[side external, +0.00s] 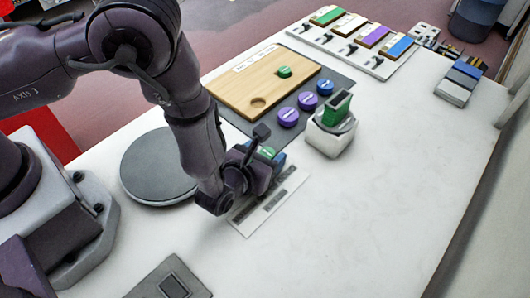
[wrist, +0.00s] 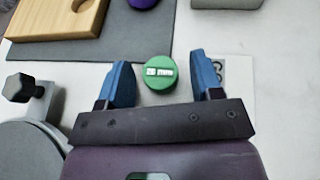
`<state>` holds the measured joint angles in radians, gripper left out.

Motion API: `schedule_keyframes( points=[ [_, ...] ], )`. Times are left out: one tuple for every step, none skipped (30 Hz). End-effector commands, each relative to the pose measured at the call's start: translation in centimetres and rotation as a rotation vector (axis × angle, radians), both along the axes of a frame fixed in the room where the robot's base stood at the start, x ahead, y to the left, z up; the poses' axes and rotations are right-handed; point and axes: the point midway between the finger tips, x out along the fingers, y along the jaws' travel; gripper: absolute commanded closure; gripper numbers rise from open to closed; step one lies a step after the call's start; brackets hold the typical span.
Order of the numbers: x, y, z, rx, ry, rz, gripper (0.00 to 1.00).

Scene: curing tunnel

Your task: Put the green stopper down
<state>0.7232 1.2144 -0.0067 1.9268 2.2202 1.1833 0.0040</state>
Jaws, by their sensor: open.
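A round green stopper (wrist: 159,74) with a white label lies between the two blue fingers of my gripper (wrist: 162,80) in the wrist view. The fingers are spread, with a gap to the stopper on each side. It appears to rest on the white table just off the grey mat. In the side external view my gripper (side external: 266,170) is low over the table, and the stopper's green top (side external: 267,152) shows partly behind the fingers. A second green stopper (side external: 284,72) sits in the wooden board (side external: 235,88).
Purple and blue stoppers (side external: 288,117) lie on the grey mat (side external: 335,80). A white device with a green block (side external: 330,140) stands right of my gripper. A grey round plate (side external: 155,170) is to the left, a printed card (side external: 262,205) in front.

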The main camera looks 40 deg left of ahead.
Motion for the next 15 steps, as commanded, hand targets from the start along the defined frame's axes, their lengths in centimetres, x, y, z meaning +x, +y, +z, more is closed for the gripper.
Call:
schedule_keyframes(
  points=[
    [0.0,0.0,0.0,0.000,0.000,0.000,0.40],
    [0.0,0.0,0.1,0.000,0.000,0.000,0.40],
    [0.0,0.0,0.3,-0.001,0.000,0.000,0.40],
    [-0.1,0.0,0.4,0.000,0.000,0.000,0.40],
    [-0.4,-0.1,0.5,0.000,0.001,-0.002,0.40],
    [-0.9,-0.3,0.7,0.000,0.002,-0.002,0.40],
    [-1.3,-0.3,0.9,0.000,0.002,-0.002,0.40],
    [-1.8,-0.4,1.1,-0.001,0.001,-0.003,0.40],
    [-2.6,-0.6,1.4,0.000,0.002,-0.004,0.40],
    [-3.1,-0.7,1.6,-0.001,0.002,-0.004,0.40],
    [-3.7,-0.8,1.9,0.000,0.001,-0.004,0.40],
    [-4.6,-1.0,2.3,0.001,0.001,-0.006,0.40],
    [-5.2,-1.1,2.5,0.000,0.002,-0.005,0.40],
    [-5.8,-1.3,2.8,0.000,0.002,-0.005,0.40],
    [-6.6,-1.4,3.1,-0.001,0.000,-0.005,0.40]
  ],
)
